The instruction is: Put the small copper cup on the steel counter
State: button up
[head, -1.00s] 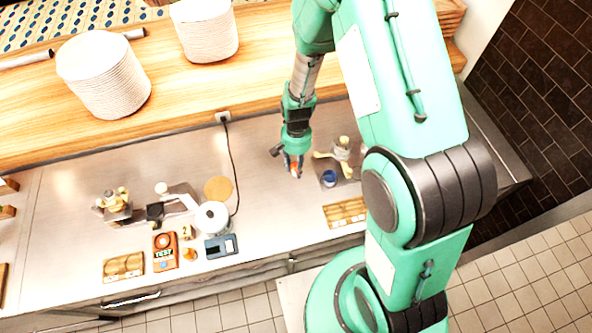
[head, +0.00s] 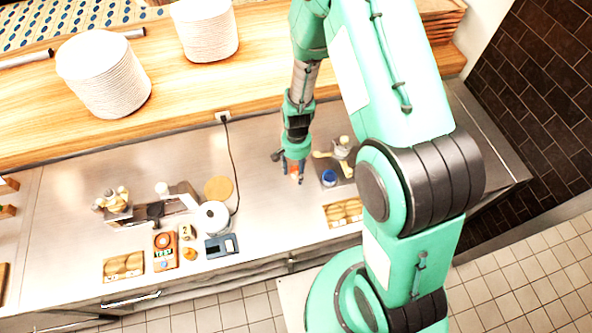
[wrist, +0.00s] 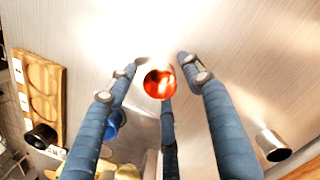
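The small copper cup (wrist: 160,83) shows orange-red in the wrist view, between the fingertips of my gripper (wrist: 163,68). The fingers are spread around it, with small gaps visible at the left and right. In the head view the cup (head: 294,170) is a small orange patch, partly hidden by the fingers of my gripper (head: 290,168). My gripper points down, low over the steel counter (head: 262,205). The cup appears to be at the counter surface, but its base is hidden, so contact is not clear.
Close on the right are a blue-topped object (head: 329,178) and a dark tray with brass parts. A wooden tray (head: 343,213) lies at the front edge. Bare counter lies left of my gripper.

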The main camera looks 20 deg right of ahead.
jog(key=shift+r, duration=0.15)
notch_tip(320, 180, up, 12)
jog(key=w, duration=0.1)
jog(key=shift+w+d, duration=0.25)
dwell(0.6)
dwell(0.5)
notch_tip(320, 180, up, 13)
jog(key=n+t, duration=0.1)
jog(key=t, duration=0.1)
send_over(296, 168)
jog(key=s+d, duration=0.1)
jog(key=s+d+r+n+t, duration=0.15)
jog(key=s+r, duration=0.35)
jog(key=r, duration=0.7)
jog(key=s+d+r+n+t, duration=0.2)
jog(key=s+d+r+t, duration=0.1)
jog(key=s+r, duration=1)
jog(key=s, duration=0.2)
jog(key=shift+s+r+t+h, duration=0.3)
jog(key=shift+s+r+t, duration=0.05)
jog(key=shift+s, duration=0.05)
